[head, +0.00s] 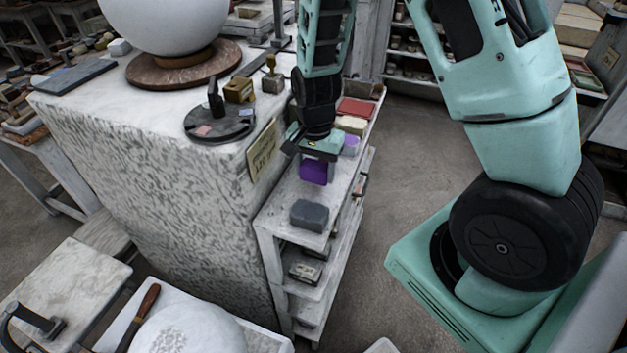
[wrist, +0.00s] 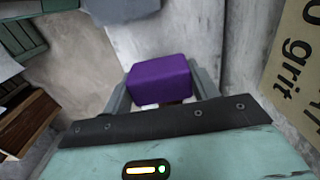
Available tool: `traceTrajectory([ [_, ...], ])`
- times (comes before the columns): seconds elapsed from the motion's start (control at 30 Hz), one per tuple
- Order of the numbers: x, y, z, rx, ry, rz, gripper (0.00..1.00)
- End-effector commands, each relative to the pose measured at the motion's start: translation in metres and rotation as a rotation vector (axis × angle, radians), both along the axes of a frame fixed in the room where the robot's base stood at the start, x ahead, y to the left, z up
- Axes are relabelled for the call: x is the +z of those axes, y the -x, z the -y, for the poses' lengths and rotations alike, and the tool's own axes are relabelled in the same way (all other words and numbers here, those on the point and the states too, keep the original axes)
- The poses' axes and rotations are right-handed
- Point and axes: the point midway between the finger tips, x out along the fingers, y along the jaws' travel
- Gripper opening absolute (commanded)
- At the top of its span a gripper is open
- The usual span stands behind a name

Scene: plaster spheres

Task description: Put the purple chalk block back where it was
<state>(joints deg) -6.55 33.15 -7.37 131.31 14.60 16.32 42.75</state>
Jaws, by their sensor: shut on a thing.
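The purple chalk block (head: 314,171) is held in my gripper (head: 312,160) over the top shelf of a narrow white shelf rack (head: 277,211). In the wrist view the purple block (wrist: 160,80) sits between the two grey fingers of my gripper (wrist: 163,90), which are shut on it. In the head view the block hangs below the gripper. I cannot tell whether it touches the shelf. A dark grey block (head: 309,215) lies on the shelf nearer the front. A pale lilac block (head: 350,145), a cream block (head: 351,125) and a red block (head: 356,107) stand farther back.
The tall plaster-spattered plinth (head: 170,150) stands close on the left of the rack, with a sign (head: 262,150) on its side. A dark round plate (head: 220,122) with small items sits on the plinth top near its edge. Open floor (head: 415,150) lies to the right.

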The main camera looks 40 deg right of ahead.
Motion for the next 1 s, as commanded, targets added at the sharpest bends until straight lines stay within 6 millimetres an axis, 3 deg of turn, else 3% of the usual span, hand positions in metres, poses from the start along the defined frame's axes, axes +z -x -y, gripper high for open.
traceTrajectory([
  [0.3,-0.038,0.001,0.0,-0.002,0.0,-0.002,0.41],
  [0.77,-0.047,0.0,0.0,-0.001,0.0,0.001,0.41],
  [0.8,-0.046,0.0,0.0,-0.001,0.0,0.001,0.7],
  [0.83,-0.045,0.0,0.0,-0.001,-0.001,0.001,0.78],
  [1.0,-0.045,0.0,0.0,-0.001,-0.001,0.001,0.81],
])
